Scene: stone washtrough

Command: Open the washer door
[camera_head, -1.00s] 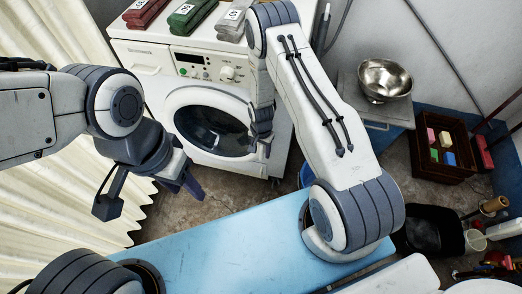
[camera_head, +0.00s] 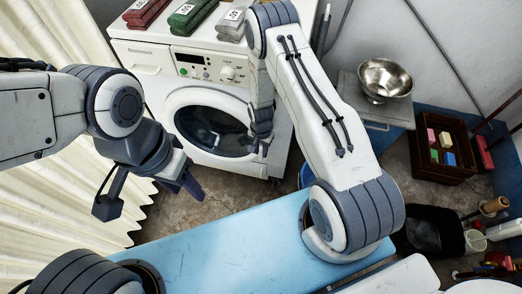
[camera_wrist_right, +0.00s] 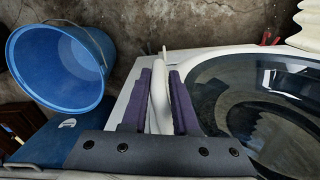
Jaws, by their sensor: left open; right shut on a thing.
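The white washer (camera_head: 240,90) stands against the back wall. Its round door (camera_head: 208,122) has a dark glass window and looks closed. The door also shows in the right wrist view (camera_wrist_right: 275,105). My right gripper (camera_head: 262,142) is at the right edge of the door. In the right wrist view, the purple fingers of my right gripper (camera_wrist_right: 160,95) are shut on the white door handle (camera_wrist_right: 161,100), which runs between them. My left gripper (camera_head: 190,184) is open and empty, left of the washer and away from the door.
A metal bowl (camera_head: 385,78) and a crate (camera_head: 443,148) are at the right. A cream curtain (camera_head: 60,190) hangs at the left.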

